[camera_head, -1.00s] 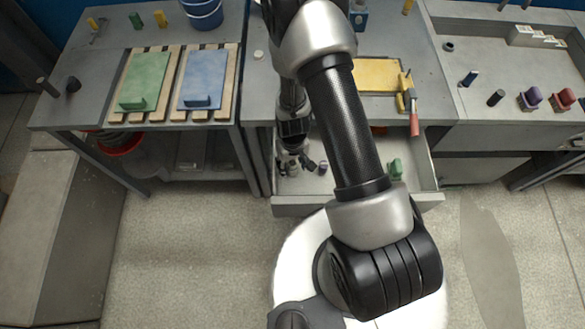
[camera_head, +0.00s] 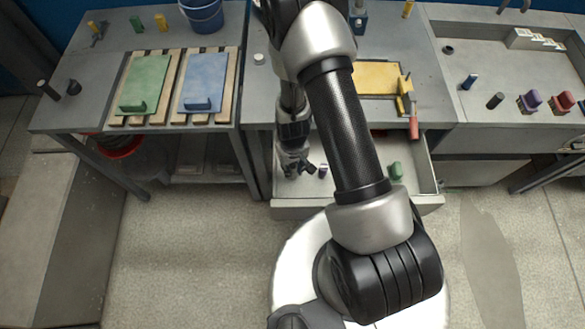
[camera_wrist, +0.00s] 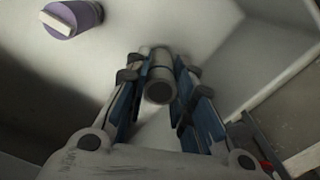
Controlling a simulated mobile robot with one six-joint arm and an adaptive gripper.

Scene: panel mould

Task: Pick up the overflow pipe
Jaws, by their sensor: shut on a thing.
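My gripper (camera_wrist: 160,85) is shut on a grey cylindrical pipe, the overflow pipe (camera_wrist: 159,90), in the wrist view. The pipe stands between the two blue-padded fingers with its dark round end facing the camera. In the head view my gripper (camera_head: 297,166) is low inside the open drawer (camera_head: 350,205), at its left part. The pipe cannot be made out there behind my gripper. Whether the pipe touches the drawer floor I cannot tell.
A purple and white object (camera_wrist: 74,18) lies on the drawer floor at the upper left in the wrist view. A green block (camera_head: 396,170) stands at the drawer's right. The drawer walls are close to my gripper. A yellow panel (camera_head: 378,78) lies on the bench above.

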